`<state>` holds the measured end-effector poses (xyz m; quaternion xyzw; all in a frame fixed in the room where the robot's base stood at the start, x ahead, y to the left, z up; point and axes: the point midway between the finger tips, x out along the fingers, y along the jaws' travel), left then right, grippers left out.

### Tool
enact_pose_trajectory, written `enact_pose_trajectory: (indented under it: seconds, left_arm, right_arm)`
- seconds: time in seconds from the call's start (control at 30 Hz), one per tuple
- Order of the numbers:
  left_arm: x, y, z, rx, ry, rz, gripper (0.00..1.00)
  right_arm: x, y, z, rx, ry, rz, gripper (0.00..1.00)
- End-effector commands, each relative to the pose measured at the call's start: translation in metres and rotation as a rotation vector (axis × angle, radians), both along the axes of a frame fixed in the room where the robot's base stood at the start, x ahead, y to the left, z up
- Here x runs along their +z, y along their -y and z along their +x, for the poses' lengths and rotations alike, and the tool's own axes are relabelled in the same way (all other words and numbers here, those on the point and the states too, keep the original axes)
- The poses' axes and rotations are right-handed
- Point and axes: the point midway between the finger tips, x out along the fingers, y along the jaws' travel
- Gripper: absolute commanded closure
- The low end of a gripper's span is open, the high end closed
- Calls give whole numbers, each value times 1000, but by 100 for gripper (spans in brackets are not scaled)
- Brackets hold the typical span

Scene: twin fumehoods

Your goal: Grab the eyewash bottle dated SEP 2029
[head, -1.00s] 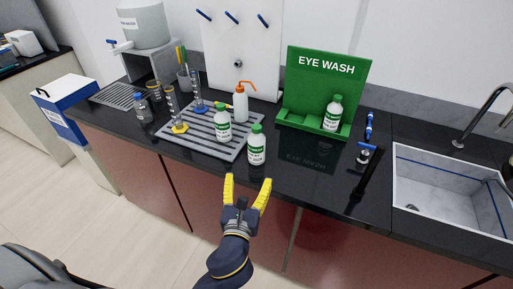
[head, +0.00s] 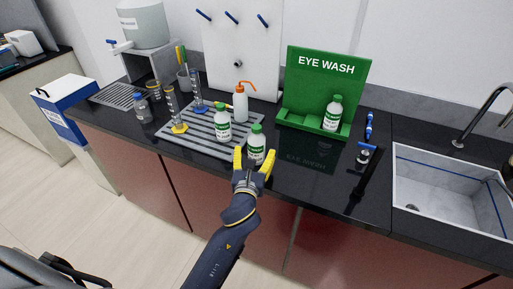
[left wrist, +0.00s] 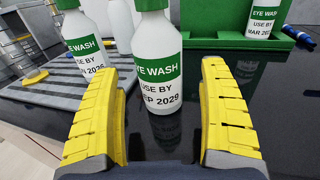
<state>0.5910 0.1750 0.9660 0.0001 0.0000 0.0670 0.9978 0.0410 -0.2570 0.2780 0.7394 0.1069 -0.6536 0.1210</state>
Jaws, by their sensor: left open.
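The eyewash bottle dated SEP 2029 (left wrist: 157,75) stands upright on the black counter, white with a green label band. In the head view this bottle (head: 256,146) has a green cap and is the nearest of three. My left gripper (head: 254,162) is open, its yellow fingers at the bottle's near side. In the left wrist view the bottle stands beyond and between the open fingertips (left wrist: 168,75). A second eyewash bottle (left wrist: 83,45), its label partly hidden and ending in 2026, stands to the left on the drying rack. A third (left wrist: 266,22), dated MAR 2029, stands in the green eyewash station. My right gripper is not in view.
The drying rack (head: 172,137) also holds cylinders and an orange-tipped wash bottle (head: 241,103). The green eyewash station (head: 322,85) stands behind to the right. A sink (head: 440,190) is at the right.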

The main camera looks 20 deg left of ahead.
Motion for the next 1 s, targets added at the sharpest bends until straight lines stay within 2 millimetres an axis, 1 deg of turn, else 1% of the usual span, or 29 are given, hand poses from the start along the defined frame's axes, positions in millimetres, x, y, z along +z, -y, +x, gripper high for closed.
enact_pose_trajectory:
  seconds: [0.1,0.3,0.43,0.67,1.0]
  left_arm:
    - [-3,-3,16,1,0,0,22]
    - [-3,-5,34,-1,0,-1,22]
    - [-3,-6,38,0,0,0,22]
    - [-3,-6,38,-1,0,0,22]
    - [-3,-6,38,-1,0,0,62]
  right_arm:
    - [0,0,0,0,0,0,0]
    - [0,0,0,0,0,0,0]
    - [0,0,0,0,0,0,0]
    - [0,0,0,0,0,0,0]
    - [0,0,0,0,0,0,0]
